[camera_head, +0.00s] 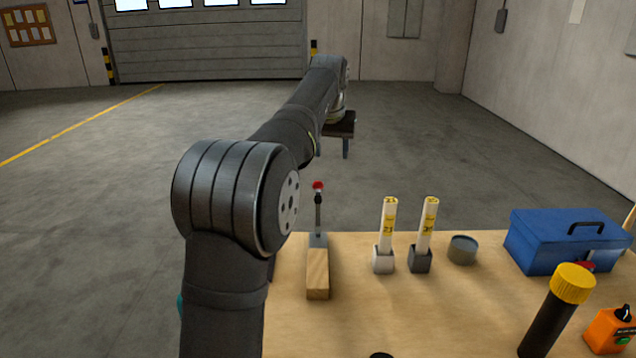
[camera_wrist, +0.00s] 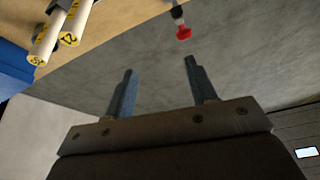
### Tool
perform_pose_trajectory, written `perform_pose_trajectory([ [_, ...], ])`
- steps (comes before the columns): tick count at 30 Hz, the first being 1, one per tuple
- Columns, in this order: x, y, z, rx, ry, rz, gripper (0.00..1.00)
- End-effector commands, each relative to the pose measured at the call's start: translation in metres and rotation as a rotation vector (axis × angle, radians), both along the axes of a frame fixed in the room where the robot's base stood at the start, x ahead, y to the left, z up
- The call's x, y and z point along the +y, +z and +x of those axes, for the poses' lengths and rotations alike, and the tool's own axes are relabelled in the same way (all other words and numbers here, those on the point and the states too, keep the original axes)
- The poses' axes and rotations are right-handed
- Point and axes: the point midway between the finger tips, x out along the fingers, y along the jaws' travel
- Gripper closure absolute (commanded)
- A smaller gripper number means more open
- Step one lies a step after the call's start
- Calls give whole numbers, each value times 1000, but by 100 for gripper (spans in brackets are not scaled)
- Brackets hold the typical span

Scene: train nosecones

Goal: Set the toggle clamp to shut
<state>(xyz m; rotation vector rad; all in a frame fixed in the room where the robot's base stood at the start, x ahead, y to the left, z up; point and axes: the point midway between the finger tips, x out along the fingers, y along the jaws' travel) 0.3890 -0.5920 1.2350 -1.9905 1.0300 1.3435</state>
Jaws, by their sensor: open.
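The toggle clamp (camera_head: 318,238) stands on a wooden block (camera_head: 317,275) near the table's far edge. Its dark lever (camera_head: 318,212) points straight up and ends in a red tip (camera_head: 318,185). In the wrist view the red tip (camera_wrist: 183,33) shows just beyond my gripper's fingertips, nearer the right finger. My gripper (camera_wrist: 160,66) is open, with nothing between its two fingers. The red tip looks apart from both fingers.
Right of the clamp, two white-and-yellow tubes (camera_head: 387,224) (camera_head: 427,224) stand in small holders, beside a grey tin (camera_head: 462,250). A blue toolbox (camera_head: 560,240), a yellow-capped black cylinder (camera_head: 548,318) and an orange control box (camera_head: 607,333) are farther right. The mid-table (camera_head: 430,310) is clear.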

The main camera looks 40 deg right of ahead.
Motion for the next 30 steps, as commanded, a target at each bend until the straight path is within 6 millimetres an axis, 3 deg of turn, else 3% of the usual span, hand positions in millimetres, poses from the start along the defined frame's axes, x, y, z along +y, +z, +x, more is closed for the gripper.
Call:
perform_pose_trajectory([
  [3, 10, 17, 25, -3, 124, -9, 49],
  [10, 11, 13, 37, -3, 179, -12, 49],
  [30, -25, -112, 73, -1, 174, -13, 49],
])
